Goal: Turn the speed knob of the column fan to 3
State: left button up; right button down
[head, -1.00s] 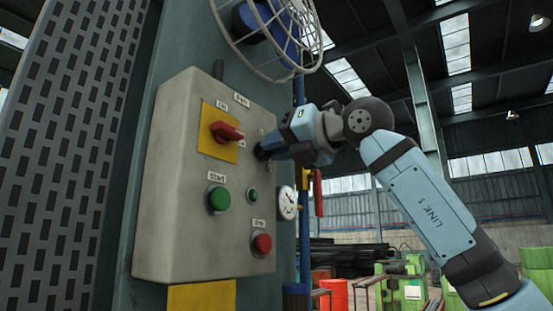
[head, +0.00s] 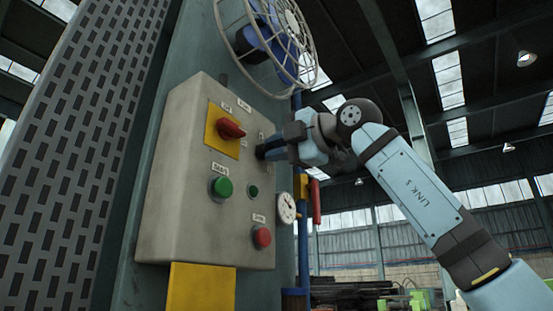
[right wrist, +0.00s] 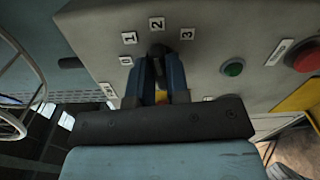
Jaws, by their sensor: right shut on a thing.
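The column fan (head: 265,45) with its wire cage and blue hub is mounted above the control box (head: 165,235). In the right wrist view the black speed knob (right wrist: 158,52) sits among the number labels 0, 1, 2 (right wrist: 156,23) and 3 (right wrist: 188,33). Its visible end points about at the 2. My right gripper (right wrist: 157,73) is shut on the knob, with a blue finger on each side. In the head view the right gripper (head: 265,150) reaches the box's right side and hides the knob. My left gripper is not in view.
The box also carries a red rotary switch on a yellow plate (head: 217,143), a green button (head: 221,188), a small green lamp (head: 253,191) and a red button (head: 262,237). A gauge (head: 287,207) and pipe with a red handle (head: 316,200) stand to the right.

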pick_arm(q)
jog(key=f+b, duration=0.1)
jog(key=b, duration=0.1)
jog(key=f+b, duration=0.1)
jog(key=b, duration=0.1)
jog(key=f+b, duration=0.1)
jog(key=b, duration=0.2)
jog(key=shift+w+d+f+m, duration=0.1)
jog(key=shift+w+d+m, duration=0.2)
pick_arm(e)
jog(key=m, duration=1)
jog(key=shift+f, duration=0.2)
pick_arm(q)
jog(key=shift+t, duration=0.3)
pick_arm(e)
jog(key=c, duration=1.1)
grip_release()
jog(key=shift+s, duration=0.1)
